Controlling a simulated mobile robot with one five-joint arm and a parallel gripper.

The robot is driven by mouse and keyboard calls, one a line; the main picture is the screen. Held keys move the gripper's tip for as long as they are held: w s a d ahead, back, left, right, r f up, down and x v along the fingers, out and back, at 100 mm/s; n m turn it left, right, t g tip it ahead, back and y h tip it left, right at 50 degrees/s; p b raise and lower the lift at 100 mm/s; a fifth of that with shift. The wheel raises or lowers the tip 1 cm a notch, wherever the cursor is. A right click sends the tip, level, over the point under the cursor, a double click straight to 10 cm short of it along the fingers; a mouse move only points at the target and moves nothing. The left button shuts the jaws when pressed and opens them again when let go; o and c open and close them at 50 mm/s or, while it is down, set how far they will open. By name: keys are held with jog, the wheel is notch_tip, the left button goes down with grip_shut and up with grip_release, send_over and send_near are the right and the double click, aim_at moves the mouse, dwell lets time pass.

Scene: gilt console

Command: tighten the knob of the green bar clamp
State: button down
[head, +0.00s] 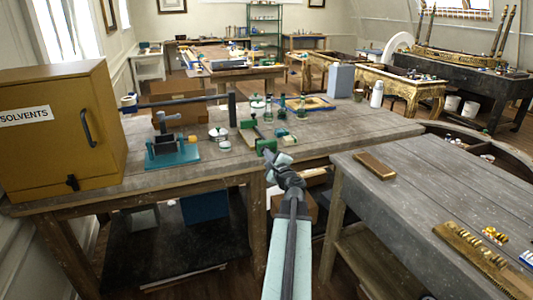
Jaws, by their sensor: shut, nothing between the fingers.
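The green bar clamp (248,124) lies near the front edge of the long grey workbench, with green jaws at both ends of a thin bar. Its nearer green block (266,146) sits at the bench edge. Its knob is too small to make out surely. My gripper (272,160) is shut and empty, just below and in front of that nearer block at the bench edge. I cannot tell whether it touches the clamp. My pale arm reaches up from the bottom of the view.
A teal-based vise (171,152) and small jars (218,134) stand left of the clamp; green bottles (281,108) stand behind it. A yellow solvents cabinet (60,130) fills the bench's left end. Another bench (430,185) stands close at right, with a narrow gap between.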

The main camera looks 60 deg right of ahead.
jog(key=w+d+f+b, duration=0.1)
jog(key=w, duration=0.1)
jog(key=w+f+b, duration=0.1)
jog(key=w+d+f+b, duration=0.1)
jog(key=w, duration=0.1)
jog(key=shift+w+d, duration=0.3)
jog(key=shift+w, duration=0.05)
dwell(0.5)
jog(key=shift+s+d, duration=0.15)
dwell(0.6)
